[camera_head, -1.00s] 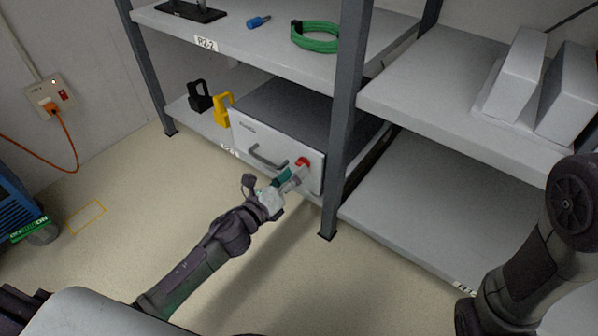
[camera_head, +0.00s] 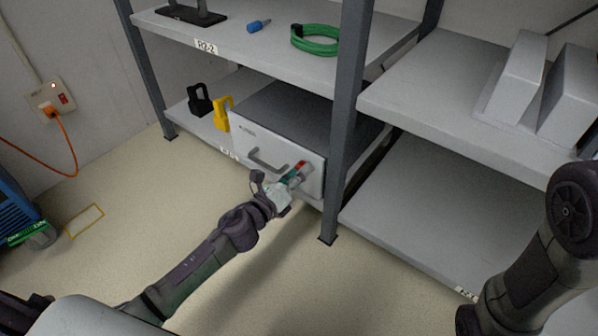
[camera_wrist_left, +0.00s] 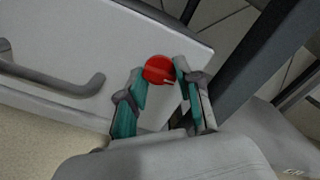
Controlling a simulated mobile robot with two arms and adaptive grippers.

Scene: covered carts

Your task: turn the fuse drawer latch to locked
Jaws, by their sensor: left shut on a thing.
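The fuse drawer (camera_head: 250,128) is a light grey front with a dark grey bar handle (camera_head: 268,160), on the lower shelf. Its red round latch knob (camera_wrist_left: 158,69) is on the right part of the front in the left wrist view, with a small pale mark at its lower right. My left gripper (camera_wrist_left: 161,76) is shut on the knob, with a teal-padded finger on each side. In the head view the gripper (camera_head: 294,174) hides most of the knob. My right arm shows at the right edge; its gripper is out of view.
A dark shelf post (camera_head: 341,130) stands just right of the drawer. A yellow padlock-like block (camera_head: 223,114) and a black one (camera_head: 199,103) stand left of it. A green cable coil (camera_head: 315,39) lies on the shelf above.

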